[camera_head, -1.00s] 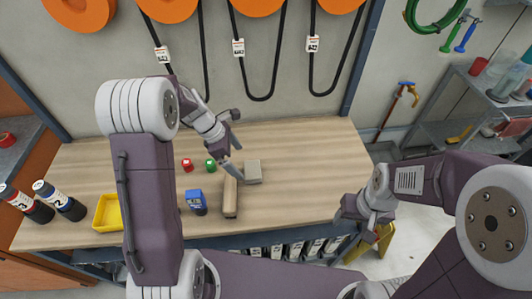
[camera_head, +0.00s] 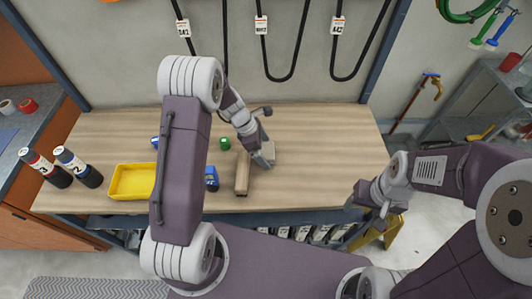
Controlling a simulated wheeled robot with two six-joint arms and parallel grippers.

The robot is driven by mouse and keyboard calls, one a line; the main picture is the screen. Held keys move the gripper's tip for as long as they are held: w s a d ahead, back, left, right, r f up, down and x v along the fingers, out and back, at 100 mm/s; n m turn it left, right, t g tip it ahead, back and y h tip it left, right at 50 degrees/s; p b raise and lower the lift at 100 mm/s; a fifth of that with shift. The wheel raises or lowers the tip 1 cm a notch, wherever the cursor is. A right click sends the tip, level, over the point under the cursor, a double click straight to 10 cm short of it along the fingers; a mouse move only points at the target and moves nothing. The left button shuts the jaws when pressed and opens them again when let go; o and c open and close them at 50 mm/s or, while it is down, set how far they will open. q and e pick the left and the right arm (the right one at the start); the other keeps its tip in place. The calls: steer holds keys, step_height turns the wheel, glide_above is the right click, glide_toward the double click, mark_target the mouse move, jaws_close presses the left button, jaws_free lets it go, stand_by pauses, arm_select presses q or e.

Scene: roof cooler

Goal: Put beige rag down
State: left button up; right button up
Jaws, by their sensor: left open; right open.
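A small pale grey-beige block-like piece (camera_head: 267,154), which I take to be the beige rag, lies on the wooden workbench (camera_head: 325,150). My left gripper (camera_head: 262,140) is open right at it, its fingers partly covering it. I cannot tell whether they touch it. A longer tan piece (camera_head: 242,174) lies just to the left and nearer to me. My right gripper (camera_head: 372,199) is open and empty off the bench's front right corner.
A green round item (camera_head: 224,143) and a blue item (camera_head: 211,179) stand left of the rag. A yellow bin (camera_head: 132,181) and two dark bottles (camera_head: 77,166) are further left. My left arm hides part of the bench. The right side of the bench is clear.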

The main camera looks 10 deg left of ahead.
arm_select(q)
steer(key=shift+w, duration=0.1)
steer(key=c, duration=1.4)
